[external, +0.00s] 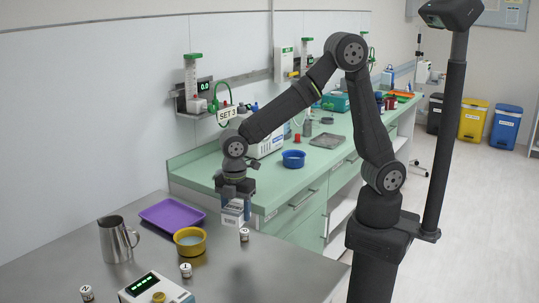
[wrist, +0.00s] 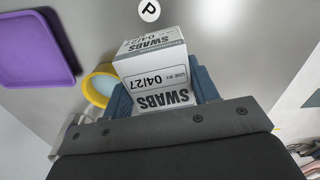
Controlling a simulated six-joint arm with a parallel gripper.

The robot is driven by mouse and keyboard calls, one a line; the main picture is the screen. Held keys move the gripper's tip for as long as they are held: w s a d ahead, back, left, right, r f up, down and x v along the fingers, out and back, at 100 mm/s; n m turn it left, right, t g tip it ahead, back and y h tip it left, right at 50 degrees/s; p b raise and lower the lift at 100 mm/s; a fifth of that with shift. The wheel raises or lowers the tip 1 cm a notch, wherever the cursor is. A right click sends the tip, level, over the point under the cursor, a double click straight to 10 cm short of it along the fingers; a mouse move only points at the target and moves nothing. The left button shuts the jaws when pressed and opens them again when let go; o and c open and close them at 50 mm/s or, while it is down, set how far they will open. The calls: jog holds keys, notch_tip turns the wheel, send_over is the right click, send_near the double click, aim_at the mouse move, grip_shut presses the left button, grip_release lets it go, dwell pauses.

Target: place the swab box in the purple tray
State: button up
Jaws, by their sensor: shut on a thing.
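The swab box (wrist: 155,75) is white with a grey lower band and reads "SWABS" and "04/27" in the wrist view. My gripper (external: 236,203) is shut on it, with blue fingers on both sides. In the external view the swab box (external: 232,213) hangs below the fingers, above the steel table near its back edge. The purple tray (external: 171,216) lies flat on the table to the left of the box, and its visible surface is empty. The purple tray (wrist: 34,50) also shows at the upper left of the wrist view, apart from the box.
A yellow bowl (external: 190,241) stands between tray and box, and a steel jug (external: 115,239) stands left of it. Small lettered jars (external: 244,234) and a device with a green display (external: 155,290) are on the table. A green counter (external: 215,167) runs behind.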

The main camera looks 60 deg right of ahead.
jog(key=w+d+r+m, duration=0.1)
jog(key=w+d, duration=0.4)
jog(key=w, duration=0.8)
jog(key=w+d+m, duration=0.1)
jog(key=w+d, duration=0.4)
jog(key=w, duration=0.9)
send_over(178, 221)
notch_tip(178, 221, down, 6)
jog(key=shift+s+a+f, duration=0.1)
jog(key=shift+f, duration=2.15)
jog(key=shift+f, duration=0.15)
jog(key=o, duration=1)
